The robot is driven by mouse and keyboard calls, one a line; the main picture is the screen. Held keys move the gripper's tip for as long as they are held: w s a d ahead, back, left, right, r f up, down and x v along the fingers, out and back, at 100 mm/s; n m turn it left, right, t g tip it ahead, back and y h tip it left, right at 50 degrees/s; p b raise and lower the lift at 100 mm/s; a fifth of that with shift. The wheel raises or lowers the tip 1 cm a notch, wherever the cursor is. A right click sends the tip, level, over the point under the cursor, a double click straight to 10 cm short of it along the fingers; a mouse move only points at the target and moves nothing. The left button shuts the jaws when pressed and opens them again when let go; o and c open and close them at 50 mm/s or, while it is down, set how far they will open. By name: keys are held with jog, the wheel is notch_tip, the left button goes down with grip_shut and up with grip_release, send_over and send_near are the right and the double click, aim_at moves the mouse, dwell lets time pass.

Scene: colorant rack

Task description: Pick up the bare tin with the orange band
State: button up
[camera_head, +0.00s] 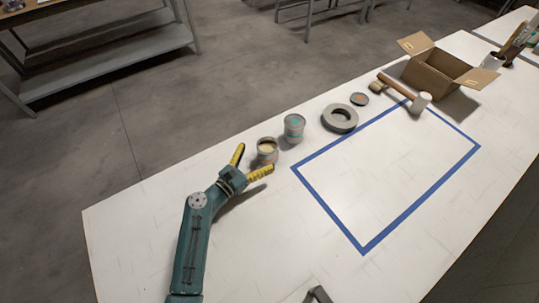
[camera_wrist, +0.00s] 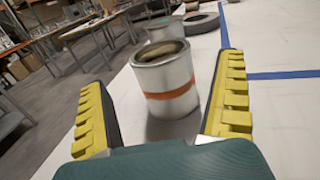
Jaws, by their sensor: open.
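The bare metal tin with the orange band (camera_wrist: 166,82) stands upright in the wrist view, between and a little ahead of my finger tips. Its top is open, with a tan inside. In the head view the same tin (camera_head: 267,151) stands near the table's far edge, its band hard to make out. My gripper (camera_head: 254,162) is open around the near side of the tin, with yellow fingers spread to its left and right. In the wrist view my gripper (camera_wrist: 160,100) shows clear gaps on both sides of the tin.
A grey tin with a teal mark (camera_head: 294,129) stands just behind the tin. The blue-taped rectangle (camera_head: 331,211) is empty.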

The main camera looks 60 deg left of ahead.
aim_at(273, 141)
jog(key=x, duration=0.5)
jog(key=shift+w+a+b, duration=0.1)
jog(key=shift+w+b, duration=0.15)
jog(key=shift+b, duration=0.15)
jog(key=shift+r, duration=0.1)
jog(key=c, duration=1.2)
